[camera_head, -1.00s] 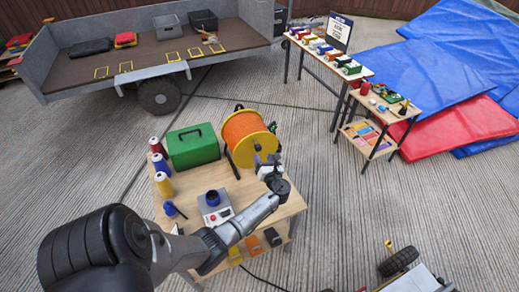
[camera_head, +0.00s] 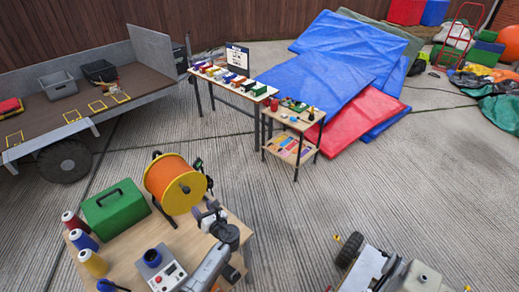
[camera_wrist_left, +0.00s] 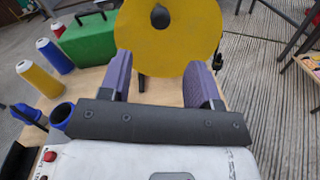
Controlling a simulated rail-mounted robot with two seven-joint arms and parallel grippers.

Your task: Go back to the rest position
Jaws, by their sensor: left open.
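My left gripper (camera_head: 209,217) is at the right side of the wooden workbench (camera_head: 122,256), close in front of the orange cable reel (camera_head: 172,183). In the left wrist view its two purple fingers (camera_wrist_left: 160,85) stand wide apart with nothing between them. The reel's yellow side disc (camera_wrist_left: 168,35) shows just beyond the fingertips. I cannot tell whether they touch it. My right gripper is not in view.
A green toolbox (camera_head: 115,208), several thread-like spools (camera_head: 83,242) and a small grey device (camera_head: 162,270) share the bench. A grey trailer (camera_head: 90,115) stands at left. Two tables (camera_head: 240,90) stand beyond. Concrete floor (camera_head: 330,205) is clear at centre right.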

